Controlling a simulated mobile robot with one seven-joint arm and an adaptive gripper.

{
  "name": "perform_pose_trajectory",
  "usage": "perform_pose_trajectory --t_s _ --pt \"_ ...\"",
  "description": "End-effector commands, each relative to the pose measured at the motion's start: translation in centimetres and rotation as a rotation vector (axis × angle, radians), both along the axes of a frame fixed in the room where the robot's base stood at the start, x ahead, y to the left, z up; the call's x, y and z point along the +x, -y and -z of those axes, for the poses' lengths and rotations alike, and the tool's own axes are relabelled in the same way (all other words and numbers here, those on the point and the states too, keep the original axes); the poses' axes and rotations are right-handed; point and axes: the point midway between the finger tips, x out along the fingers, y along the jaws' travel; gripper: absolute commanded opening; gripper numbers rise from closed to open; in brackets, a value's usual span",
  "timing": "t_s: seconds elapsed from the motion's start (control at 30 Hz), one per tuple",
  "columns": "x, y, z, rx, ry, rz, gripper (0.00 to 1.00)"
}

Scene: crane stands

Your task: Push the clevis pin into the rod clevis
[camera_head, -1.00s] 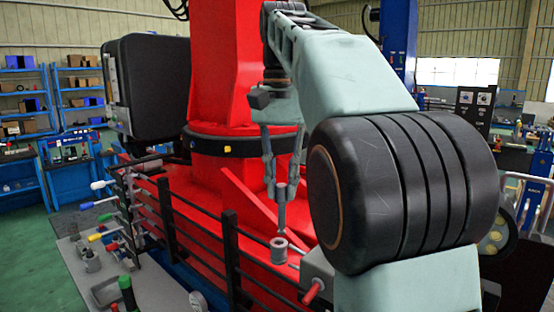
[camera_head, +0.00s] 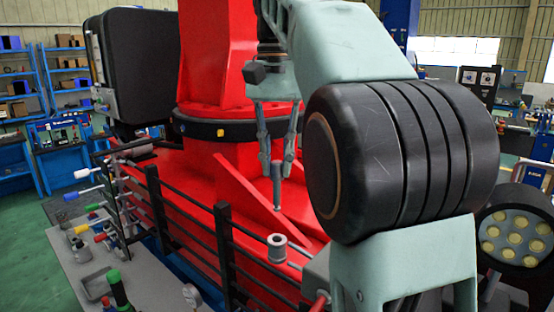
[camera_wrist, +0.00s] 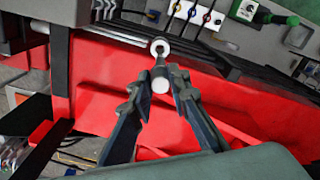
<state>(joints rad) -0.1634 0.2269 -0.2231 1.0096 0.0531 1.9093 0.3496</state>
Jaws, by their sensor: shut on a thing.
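My gripper (camera_head: 278,168) is shut on the clevis pin (camera_head: 277,190), a grey steel pin that hangs down roughly upright between the fingertips. The rod clevis (camera_head: 277,249) shows as a short grey ring-shaped piece with a hole in its top, below the pin in the head view. A clear gap shows between the pin's lower end and the clevis there. In the wrist view the pin (camera_wrist: 160,82) sits between the fingertips (camera_wrist: 160,84), its round head toward the camera. The clevis (camera_wrist: 159,46) shows just beyond its far end. Whether they line up in depth I cannot tell.
A red crane body (camera_head: 215,180) stands behind the gripper. A black railing (camera_head: 224,250) runs left of the clevis. A grey bench (camera_head: 75,262) with several coloured-handled tools and a tray lies at the left. My arm covers the right side.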

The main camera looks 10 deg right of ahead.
Motion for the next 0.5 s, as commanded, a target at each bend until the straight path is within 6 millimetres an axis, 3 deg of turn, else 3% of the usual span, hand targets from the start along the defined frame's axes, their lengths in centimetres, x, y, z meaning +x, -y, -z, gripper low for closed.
perform_pose_trajectory --t_s 0.5 --pt "0.0 0.1 4.6 0.0 0.0 0.003 0.0"
